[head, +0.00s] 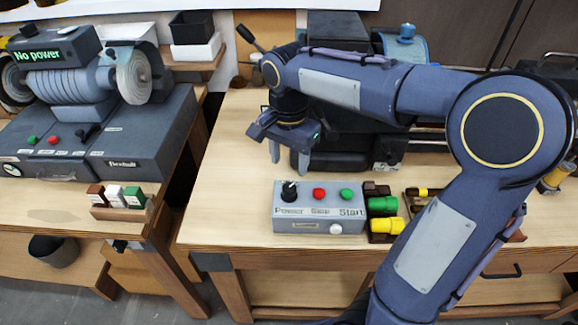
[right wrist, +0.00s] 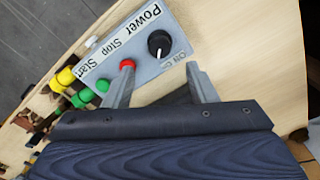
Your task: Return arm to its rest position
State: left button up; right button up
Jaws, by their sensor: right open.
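My right arm (head: 434,245) comes in from the lower right of the head view, bends at a large elbow and reaches left over the bench. My right gripper (head: 290,158) points down, open and empty, behind the grey control box (head: 320,226). In the right wrist view the open fingers (right wrist: 157,82) show in front of the control box (right wrist: 125,45). The box has a black Power knob (head: 289,191), a red Stop button (head: 319,194) and a green Start button (head: 347,194). I cannot tell whether a finger touches the box. My left gripper is not in view.
A dark machine (head: 345,140) stands behind the gripper. Green and yellow pieces (head: 384,206) sit right of the control box, close to my arm. A second bench at left carries a grinder-like machine with a "No power" display (head: 38,56). The bench left of the box is clear.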

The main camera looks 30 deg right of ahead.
jog(key=shift+s, duration=0.1)
dwell(0.4)
jog(key=s+a+f+n+t+y, duration=0.2)
jog(key=s+n, duration=0.3)
jog(key=s, duration=0.3)
jog(key=s+a+f+n+t+y, duration=0.1)
jog(key=s+a+n+t, duration=0.1)
jog(key=s+n, duration=0.3)
jog(key=s+t, duration=0.1)
jog(key=s, duration=0.3)
jog(key=shift+a+f+n+t+y, duration=0.15)
jog(key=shift+f+n+t+y, duration=0.15)
jog(key=shift+f+n+y, duration=0.1)
